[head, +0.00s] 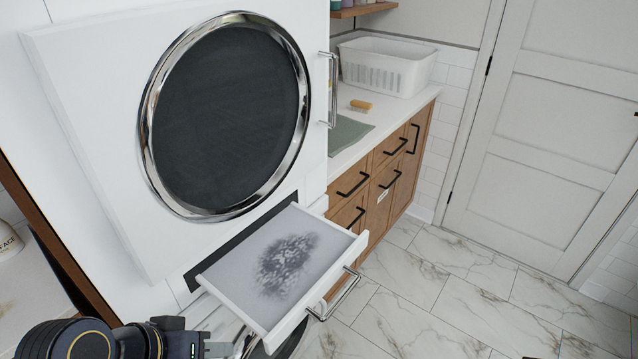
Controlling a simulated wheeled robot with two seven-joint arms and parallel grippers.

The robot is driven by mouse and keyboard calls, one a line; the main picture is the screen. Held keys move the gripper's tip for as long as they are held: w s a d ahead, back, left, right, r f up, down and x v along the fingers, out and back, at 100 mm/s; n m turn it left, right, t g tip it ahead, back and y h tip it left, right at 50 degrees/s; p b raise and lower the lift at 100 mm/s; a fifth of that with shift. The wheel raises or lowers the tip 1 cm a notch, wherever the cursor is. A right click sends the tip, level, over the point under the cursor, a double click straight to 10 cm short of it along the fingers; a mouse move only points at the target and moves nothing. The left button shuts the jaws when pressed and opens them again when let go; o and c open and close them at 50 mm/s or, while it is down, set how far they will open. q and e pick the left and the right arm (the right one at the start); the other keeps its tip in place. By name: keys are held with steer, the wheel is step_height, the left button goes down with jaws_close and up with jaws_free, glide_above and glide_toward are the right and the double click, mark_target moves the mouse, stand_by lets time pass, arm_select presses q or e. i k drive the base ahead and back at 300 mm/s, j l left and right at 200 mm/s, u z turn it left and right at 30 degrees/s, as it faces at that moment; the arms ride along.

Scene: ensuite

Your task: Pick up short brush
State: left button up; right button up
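A short brush (360,104) with a tan wooden back and pale bristles lies on the white counter, just in front of the white basket. My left gripper (228,348) shows at the bottom edge of the head view, beside the near left side of an open drawer and far from the brush. Its fingers are partly cut off by the frame, so I cannot tell whether it is open or shut. My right gripper is not in view.
The open drawer (222,271) juts from the white machine (95,110), with dark lint (287,265) on its grey screen. A green cloth (346,136) and a white basket (388,67) are on the counter.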

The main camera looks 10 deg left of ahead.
mark_target(359, 106)
steer(key=k+j+u, duration=0.15)
steer(key=k+u, duration=0.25)
steer(key=k, duration=0.25)
steer(key=u, duration=2.85)
steer(key=k+l+u, duration=0.1)
steer(key=u, duration=0.35)
steer(key=k+l+u, duration=0.2)
steer(key=u, duration=0.25)
steer(key=k+l+u, duration=0.15)
steer(key=u, duration=0.3)
steer(key=k+u, duration=0.2)
steer(key=u, duration=0.2)
steer(key=k+u, duration=0.1)
steer(key=k, duration=1.45)
steer(key=k+u, duration=0.4)
steer(key=k+j+u, duration=0.15)
steer(key=k+u, duration=0.25)
steer(key=k+l+u, duration=0.15)
steer(key=u, duration=0.35)
steer(key=k+u, duration=0.3)
steer(key=u, duration=0.2)
steer(key=k+u, duration=0.25)
steer(key=u, duration=0.25)
steer(key=k+j+u, duration=0.2)
steer(key=u, duration=2.85)
steer(key=j, duration=0.1)
